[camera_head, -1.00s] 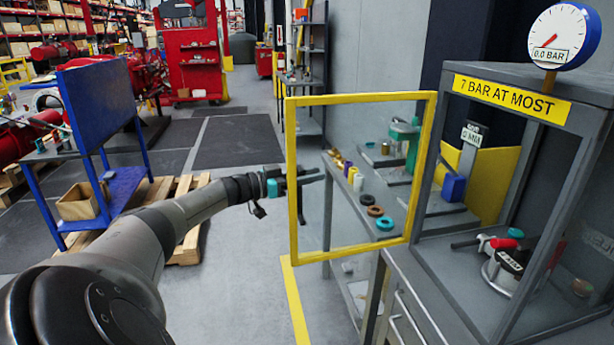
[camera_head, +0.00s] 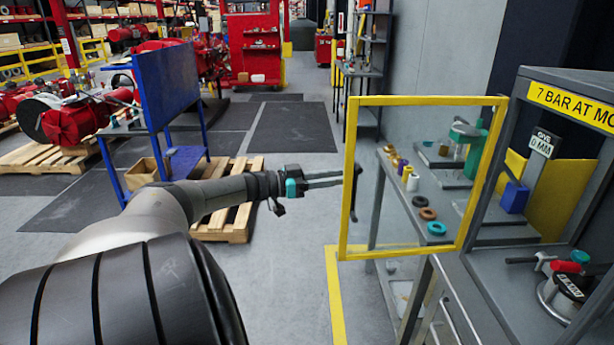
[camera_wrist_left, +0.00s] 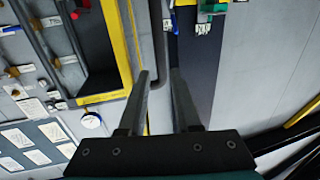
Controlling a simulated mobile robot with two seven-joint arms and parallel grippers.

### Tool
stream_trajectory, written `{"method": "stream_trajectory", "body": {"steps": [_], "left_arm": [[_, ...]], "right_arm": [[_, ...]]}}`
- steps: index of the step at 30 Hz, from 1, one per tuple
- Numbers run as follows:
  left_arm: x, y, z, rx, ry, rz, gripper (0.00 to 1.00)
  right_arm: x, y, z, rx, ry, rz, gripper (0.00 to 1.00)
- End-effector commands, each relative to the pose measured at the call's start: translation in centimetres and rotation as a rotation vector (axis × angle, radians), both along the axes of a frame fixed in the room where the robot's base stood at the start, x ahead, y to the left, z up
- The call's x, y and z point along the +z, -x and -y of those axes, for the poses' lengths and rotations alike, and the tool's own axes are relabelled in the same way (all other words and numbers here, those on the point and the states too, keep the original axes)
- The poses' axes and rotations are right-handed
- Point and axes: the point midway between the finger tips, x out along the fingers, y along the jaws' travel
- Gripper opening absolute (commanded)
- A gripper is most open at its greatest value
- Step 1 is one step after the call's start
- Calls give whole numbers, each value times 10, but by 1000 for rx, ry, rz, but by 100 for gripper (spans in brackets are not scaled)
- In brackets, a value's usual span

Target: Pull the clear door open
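The clear door (camera_head: 420,180) has a yellow frame and stands swung out from the grey cabinet (camera_head: 490,200) on the right. A dark handle (camera_head: 355,192) sits on the door's free left edge. My left gripper (camera_head: 342,178) reaches in from the left, its fingertips close beside that edge and the handle. Whether they touch cannot be told. In the left wrist view the left gripper's two fingers (camera_wrist_left: 160,78) are spread, with nothing visible held between them. My right gripper is not in view.
Inside the cabinet are a red-handled device (camera_head: 565,285) and a blue block (camera_head: 514,197). A shelf (camera_head: 390,215) with small rings and fittings stands behind the door. A blue bench (camera_head: 165,90) and wooden pallet (camera_head: 235,225) stand left. Floor between pallet and door is clear.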

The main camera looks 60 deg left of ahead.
Motion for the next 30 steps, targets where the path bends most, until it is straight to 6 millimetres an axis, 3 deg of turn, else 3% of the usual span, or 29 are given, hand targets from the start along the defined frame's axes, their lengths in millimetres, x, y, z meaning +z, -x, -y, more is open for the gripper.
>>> {"method": "stream_trajectory", "body": {"steps": [15,30], "left_arm": [[0,57,-18,2,-1,-3,32],[0,63,-19,1,-1,-1,32]], "right_arm": [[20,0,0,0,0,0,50],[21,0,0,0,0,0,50]]}}
